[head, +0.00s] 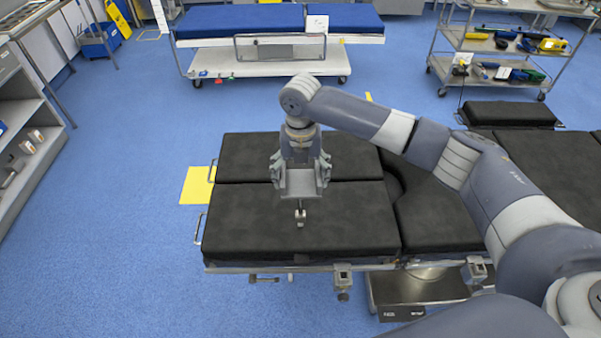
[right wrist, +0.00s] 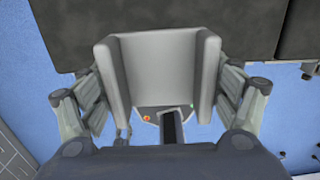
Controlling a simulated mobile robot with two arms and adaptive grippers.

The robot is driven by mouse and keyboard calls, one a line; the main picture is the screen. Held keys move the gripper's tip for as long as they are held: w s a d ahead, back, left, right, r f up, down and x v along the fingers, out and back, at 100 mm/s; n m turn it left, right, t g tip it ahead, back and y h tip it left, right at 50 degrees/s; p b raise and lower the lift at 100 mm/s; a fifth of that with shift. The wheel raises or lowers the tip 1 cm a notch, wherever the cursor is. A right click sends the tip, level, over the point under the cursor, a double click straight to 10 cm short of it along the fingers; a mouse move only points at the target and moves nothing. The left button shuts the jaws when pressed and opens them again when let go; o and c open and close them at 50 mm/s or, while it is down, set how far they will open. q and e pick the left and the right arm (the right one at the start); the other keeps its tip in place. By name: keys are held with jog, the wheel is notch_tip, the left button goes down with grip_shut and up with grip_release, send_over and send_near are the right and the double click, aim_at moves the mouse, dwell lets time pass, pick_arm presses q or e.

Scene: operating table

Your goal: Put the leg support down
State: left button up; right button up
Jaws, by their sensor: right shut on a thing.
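The leg support (head: 301,184) is a light grey open trough with a small clamp below it. It hangs over the black padded leg section of the operating table (head: 300,232), near the middle of its two pads. My right gripper (head: 299,165) is shut on the leg support, with fingers along both sides of it. In the right wrist view the trough (right wrist: 160,66) fills the space between the fingers of the gripper (right wrist: 160,100). Whether the clamp touches the pad I cannot tell. My left gripper is out of view.
Metal clamps (head: 343,277) sit on the table's near side rail. A yellow floor mark (head: 198,186) lies left of the table. A blue-topped stretcher (head: 240,18) stands behind, and a tool cart (head: 490,48) stands at the back right. Blue floor is clear to the left.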

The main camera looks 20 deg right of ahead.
jog(key=o, duration=1.1)
jog(key=shift+r, duration=0.35)
notch_tip(320, 180, up, 12)
jog(key=b, duration=0.3)
jog(key=shift+r+b, duration=0.2)
jog(key=shift+b, duration=0.15)
jog(key=shift+f, duration=0.1)
